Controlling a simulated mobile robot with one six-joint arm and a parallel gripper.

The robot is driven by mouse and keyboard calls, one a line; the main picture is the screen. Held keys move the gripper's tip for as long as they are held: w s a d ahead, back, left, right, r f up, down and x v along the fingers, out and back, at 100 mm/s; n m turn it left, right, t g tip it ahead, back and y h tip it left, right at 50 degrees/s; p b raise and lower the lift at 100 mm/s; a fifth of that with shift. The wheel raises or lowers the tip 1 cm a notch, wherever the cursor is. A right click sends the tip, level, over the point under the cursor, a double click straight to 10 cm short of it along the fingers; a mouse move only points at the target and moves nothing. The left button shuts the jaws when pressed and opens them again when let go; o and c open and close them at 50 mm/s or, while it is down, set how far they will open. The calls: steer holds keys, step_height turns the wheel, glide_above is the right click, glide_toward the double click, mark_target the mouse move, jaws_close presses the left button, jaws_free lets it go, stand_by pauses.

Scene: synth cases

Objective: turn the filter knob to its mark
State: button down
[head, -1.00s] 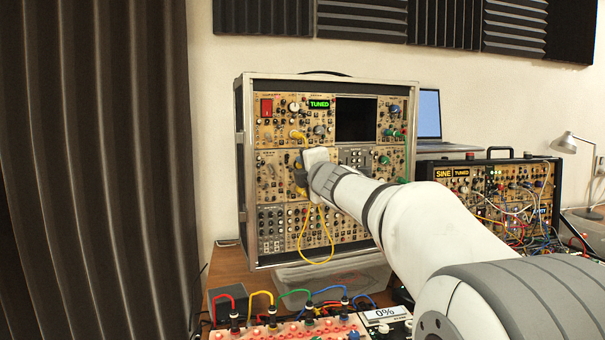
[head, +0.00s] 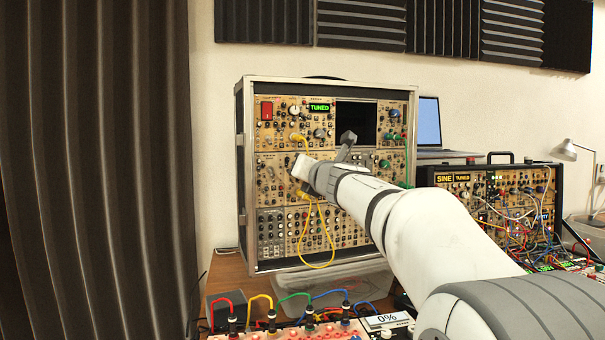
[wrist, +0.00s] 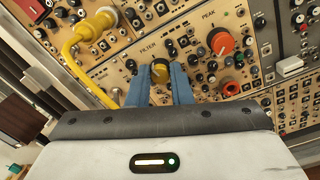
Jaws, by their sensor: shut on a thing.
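In the head view my wrist covers this part of the upright synth case (head: 239,190), so knob and fingertips are hidden there.
A thick yellow cable plug (wrist: 103,18) is close to the left of my fingers. An orange-red PEAK knob (wrist: 220,41) stands to the right. A yellow cable (head: 330,262) hangs down the case front. A second case (head: 490,165) with patch cables is at the right.

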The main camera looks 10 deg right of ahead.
steer(key=n+b, duration=0.1)
steer(key=n, duration=0.5)
steer(key=shift+f, duration=0.1)
steer(key=n+b, duration=0.1)
steer(key=n, duration=0.4)
steer(key=shift+a+n, duration=0.1)
steer(key=shift+n, duration=0.3)
steer(key=n+b, duration=0.2)
steer(key=n, duration=0.4)
steer(key=shift+a+g, duration=0.1)
steer(key=shift+g, duration=0.2)
steer(key=n+b, duration=0.1)
steer(key=n, duration=0.4)
steer(key=shift+f+n+h, duration=0.1)
steer(key=shift+n+h, duration=0.3)
steer(key=c, duration=1.3)
jaws_free()
